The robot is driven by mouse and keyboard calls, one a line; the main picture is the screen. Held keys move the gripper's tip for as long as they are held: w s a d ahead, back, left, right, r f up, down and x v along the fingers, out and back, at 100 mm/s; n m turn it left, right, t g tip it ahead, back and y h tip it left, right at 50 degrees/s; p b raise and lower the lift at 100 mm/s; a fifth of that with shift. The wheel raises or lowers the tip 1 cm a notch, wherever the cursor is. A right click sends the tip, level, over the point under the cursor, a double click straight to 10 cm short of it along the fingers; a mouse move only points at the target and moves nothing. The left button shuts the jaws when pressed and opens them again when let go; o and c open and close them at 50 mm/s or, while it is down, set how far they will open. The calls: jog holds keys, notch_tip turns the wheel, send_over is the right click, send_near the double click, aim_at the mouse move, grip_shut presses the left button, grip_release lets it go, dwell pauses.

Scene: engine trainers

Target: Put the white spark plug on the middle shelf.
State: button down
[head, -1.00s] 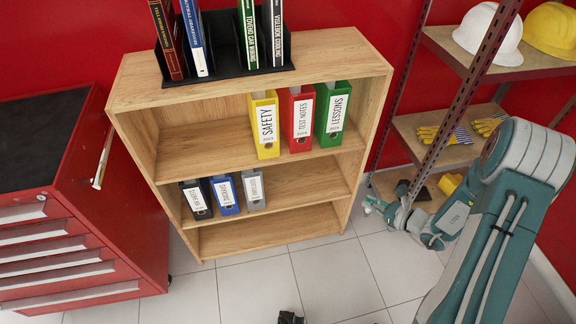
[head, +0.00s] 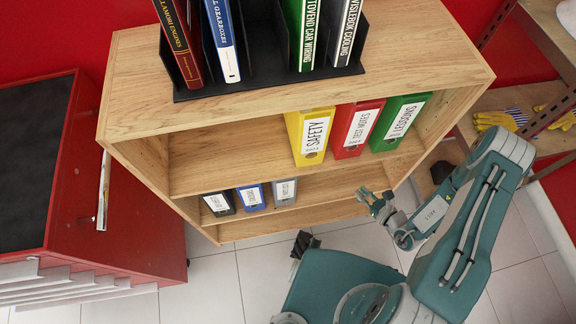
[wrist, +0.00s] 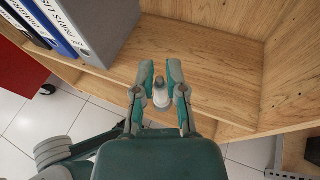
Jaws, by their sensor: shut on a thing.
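The white spark plug (wrist: 161,93) is between the fingers of my gripper (wrist: 160,72) in the wrist view, and the gripper is shut on it. My gripper also shows in the head view (head: 376,200), at the right front of the wooden bookcase. The middle shelf (wrist: 205,75) has bare wood to the right of its binders. In the wrist view the fingertips overlap this bare part; their height above it is hard to tell. The middle shelf also shows in the head view (head: 332,191). The plug is too small to make out in the head view.
Black (head: 218,203), blue (head: 251,197) and grey (head: 284,191) binders stand at the middle shelf's left. Yellow (head: 310,136), red (head: 357,128) and green (head: 399,122) binders stand on the shelf above. A red tool cabinet (head: 120,220) is at left, a metal rack (head: 545,40) at right.

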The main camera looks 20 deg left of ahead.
jog(key=shift+s+a+f, duration=0.2)
jog(key=shift+a+f, duration=0.05)
jog(key=shift+n+g+y, duration=0.3)
jog(key=shift+n+g, duration=0.1)
jog(key=shift+g, duration=0.2)
jog(key=shift+w+a+f, duration=1.05)
jog(key=shift+w+f, duration=1.05)
jog(key=shift+f, duration=0.05)
jog(key=shift+w+a+f, duration=1)
jog(key=shift+w+f, duration=1.1)
jog(key=shift+f, duration=0.1)
jog(key=shift+w+a+f, duration=1.05)
jog(key=shift+w+f, duration=1.05)
jog(key=shift+f, duration=0.05)
jog(key=c, duration=0.7)
grip_release()
jog(key=shift+f, duration=0.1)
